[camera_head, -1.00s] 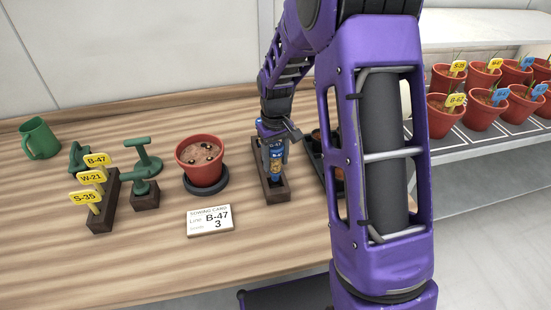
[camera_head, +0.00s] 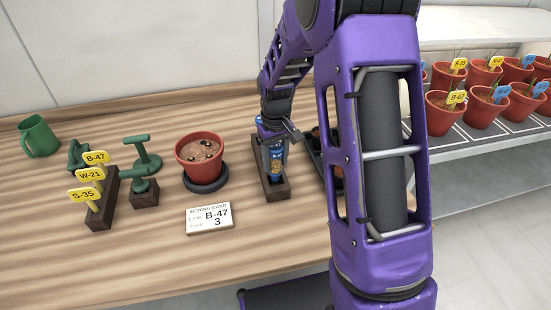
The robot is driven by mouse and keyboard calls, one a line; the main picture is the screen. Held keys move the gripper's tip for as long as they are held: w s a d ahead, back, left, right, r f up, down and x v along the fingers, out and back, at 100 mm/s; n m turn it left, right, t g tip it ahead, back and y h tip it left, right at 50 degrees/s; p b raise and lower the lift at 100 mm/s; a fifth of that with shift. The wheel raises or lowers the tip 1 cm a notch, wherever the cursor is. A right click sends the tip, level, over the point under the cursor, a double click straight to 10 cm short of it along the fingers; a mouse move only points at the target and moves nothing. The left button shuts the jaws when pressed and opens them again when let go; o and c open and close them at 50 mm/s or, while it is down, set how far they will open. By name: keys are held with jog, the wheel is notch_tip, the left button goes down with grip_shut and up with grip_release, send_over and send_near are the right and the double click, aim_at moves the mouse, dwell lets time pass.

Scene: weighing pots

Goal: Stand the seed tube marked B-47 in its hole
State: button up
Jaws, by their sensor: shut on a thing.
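The seed tube (camera_head: 275,170), blue with a yellow-orange label, is upright at the dark wooden tube rack (camera_head: 281,194). Its lower end is at the rack's near part; I cannot tell how deep it sits in a hole. The marking on the tube is too small to read. My gripper (camera_head: 273,149) points down and is shut on the upper part of the tube, hiding its top. The gripper also covers part of the rack behind it.
A red pot of soil (camera_head: 200,148) on a dark saucer (camera_head: 206,186) stands left of the rack. In front lies the B-47 sowing card (camera_head: 209,219). My arm hides much of the right.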

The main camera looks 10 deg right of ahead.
aim_at(275, 146)
jog(key=shift+f+b, duration=1.05)
jog(key=shift+f, duration=0.65)
jog(key=o, duration=1.4)
jog(key=shift+o, duration=0.2)
jog(key=shift+r, duration=0.15)
jog(key=shift+r+p, duration=3.6)
jog(key=shift+r, duration=2.05)
